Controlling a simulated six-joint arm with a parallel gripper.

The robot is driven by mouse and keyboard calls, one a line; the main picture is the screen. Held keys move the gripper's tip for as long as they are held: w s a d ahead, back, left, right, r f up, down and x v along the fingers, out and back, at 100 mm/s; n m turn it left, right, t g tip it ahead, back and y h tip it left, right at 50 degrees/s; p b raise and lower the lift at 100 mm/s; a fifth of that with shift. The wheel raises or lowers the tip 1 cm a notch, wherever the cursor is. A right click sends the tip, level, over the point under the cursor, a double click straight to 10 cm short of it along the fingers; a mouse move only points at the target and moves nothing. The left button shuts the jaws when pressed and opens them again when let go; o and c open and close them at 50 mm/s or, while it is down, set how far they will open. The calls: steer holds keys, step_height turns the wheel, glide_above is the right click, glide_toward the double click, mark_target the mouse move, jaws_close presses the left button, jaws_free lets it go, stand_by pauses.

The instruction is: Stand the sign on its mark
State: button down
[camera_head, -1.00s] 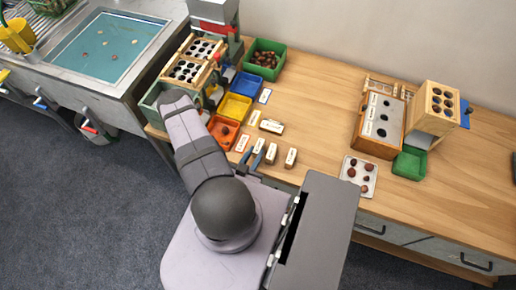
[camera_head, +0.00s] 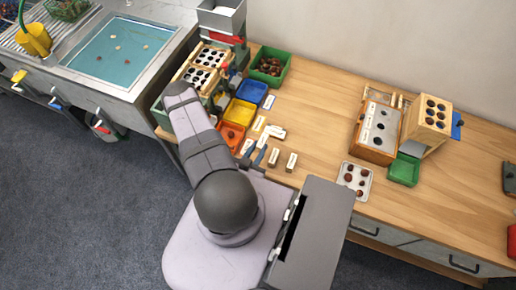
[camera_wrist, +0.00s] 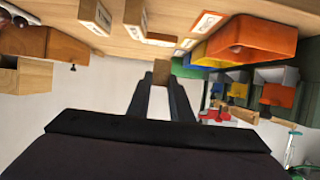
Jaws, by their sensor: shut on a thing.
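My gripper (camera_wrist: 158,88) is shut on a small wooden block-shaped sign (camera_wrist: 160,72), held between its two dark fingers. In the head view my gripper (camera_head: 255,153) is small, just over the table's front edge, left of two standing signs. These are pale wooden blocks with white labels: a nearer one (camera_head: 274,157) and one further right (camera_head: 291,161). Another white-labelled piece (camera_head: 275,132) lies behind them. Flat white label marks lie beside the orange tray (camera_head: 247,146), the yellow tray (camera_head: 258,123) and the blue tray (camera_head: 268,102). The held sign's label is not readable.
Orange (camera_head: 231,135), yellow (camera_head: 240,113) and blue (camera_head: 251,88) trays stand in a row at left. A green chestnut bin (camera_head: 287,72) is behind. A white chestnut tray (camera_head: 344,182) and wooden boxes (camera_head: 375,147) stand right. The table centre is clear.

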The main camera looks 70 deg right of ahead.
steer(key=shift+r+p, duration=0.55)
steer(key=shift+r, duration=0.5)
steer(key=shift+w, duration=0.1)
